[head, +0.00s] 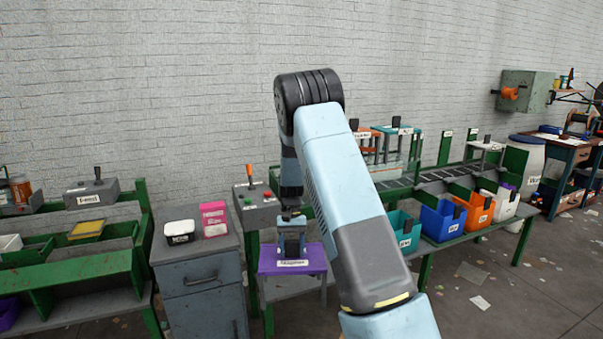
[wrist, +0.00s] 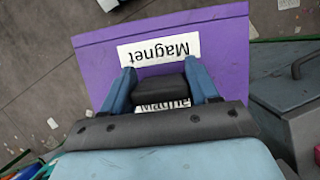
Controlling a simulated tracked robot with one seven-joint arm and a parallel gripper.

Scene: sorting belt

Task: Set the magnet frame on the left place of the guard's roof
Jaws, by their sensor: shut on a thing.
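The magnet frame (head: 310,262) has a purple top with a white label and grey sides below it. My gripper (head: 291,226) is shut on its dark knob from above. In the wrist view the purple top (wrist: 105,62) fills the middle, with two "Magnet" labels and the black knob (wrist: 172,95) between the blue fingers. An orange-topped frame (head: 362,133) and a blue-topped frame (head: 396,129), each with a black knob, stand over the belt behind my arm. I cannot tell which part there is the guard's roof; my arm hides some of it.
A grey control box (head: 256,208) with an orange lever is just behind the magnet frame. Teal, blue and orange bins (head: 443,220) line the belt's front.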

